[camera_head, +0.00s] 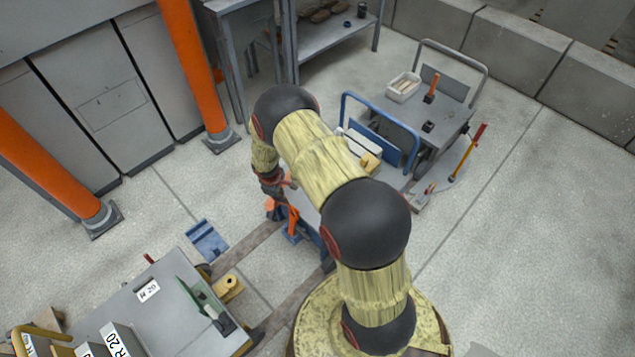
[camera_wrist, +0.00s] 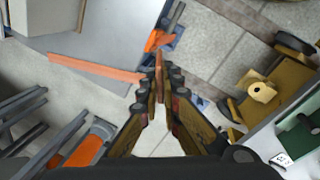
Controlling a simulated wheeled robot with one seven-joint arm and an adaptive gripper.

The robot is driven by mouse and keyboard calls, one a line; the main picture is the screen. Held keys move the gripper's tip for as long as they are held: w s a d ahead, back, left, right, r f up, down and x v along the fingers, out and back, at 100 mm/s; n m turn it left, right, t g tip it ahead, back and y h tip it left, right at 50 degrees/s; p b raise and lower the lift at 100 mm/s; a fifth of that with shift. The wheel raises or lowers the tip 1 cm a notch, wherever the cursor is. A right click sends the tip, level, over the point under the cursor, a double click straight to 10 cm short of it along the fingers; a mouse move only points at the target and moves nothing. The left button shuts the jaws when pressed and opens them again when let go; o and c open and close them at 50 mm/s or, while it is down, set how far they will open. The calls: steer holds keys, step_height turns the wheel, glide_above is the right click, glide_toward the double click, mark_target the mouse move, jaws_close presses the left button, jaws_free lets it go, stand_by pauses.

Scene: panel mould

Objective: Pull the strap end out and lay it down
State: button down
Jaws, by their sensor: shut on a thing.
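My gripper (camera_wrist: 160,82) is shut on a thin orange-brown strip, the strap end (camera_wrist: 159,63), which stands up between the fingertips in the wrist view. A longer orange strap length (camera_wrist: 95,67) runs left from near the fingers across the edge of a grey surface (camera_wrist: 110,30). I cannot tell where it joins the held end. An orange and dark buckle-like piece (camera_wrist: 158,39) lies just beyond the fingertips. In the head view my gripper (camera_head: 277,190) is small and partly hidden by my arm, above the orange strap parts (camera_head: 292,222) at the side of a blue-edged cart.
A grey table (camera_head: 175,310) with a green piece stands at the lower left. A blue tray-like piece (camera_head: 207,240) lies on the floor. Orange posts (camera_head: 195,70) stand at the left. A trolley (camera_head: 440,105) with a white bin stands behind. Floor at the right is clear.

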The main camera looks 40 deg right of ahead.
steer(key=shift+d+f+n+t+y+b, duration=0.3)
steer(key=shift+d+f+n+t, duration=0.6)
steer(key=shift+d+f+n, duration=1.6)
steer(key=shift+d+f+n+t+y+b, duration=0.35)
steer(key=shift+d+n+t, duration=0.9)
steer(key=shift+d, duration=2.65)
steer(key=shift+d+f+n+t+y+b, duration=0.15)
steer(key=shift+d+f+n+t+y, duration=0.35)
steer(key=shift+d+f+n, duration=1.7)
steer(key=shift+w+d+f+b, duration=0.1)
steer(key=shift+d+f+b, duration=0.25)
steer(key=shift+f+b, duration=0.75)
steer(key=shift+w+d+f+b, duration=0.1)
steer(key=shift+d+f+b, duration=0.2)
steer(key=shift+f+b, duration=0.8)
steer(key=shift+w+d+f+b, duration=0.1)
steer(key=shift+d+f+b, duration=0.4)
steer(key=shift+f, duration=0.95)
steer(key=shift+a, duration=0.15)
steer(key=c, duration=2)
jaws_free()
steer(key=shift+o, duration=0.4)
steer(key=shift+s, duration=0.1)
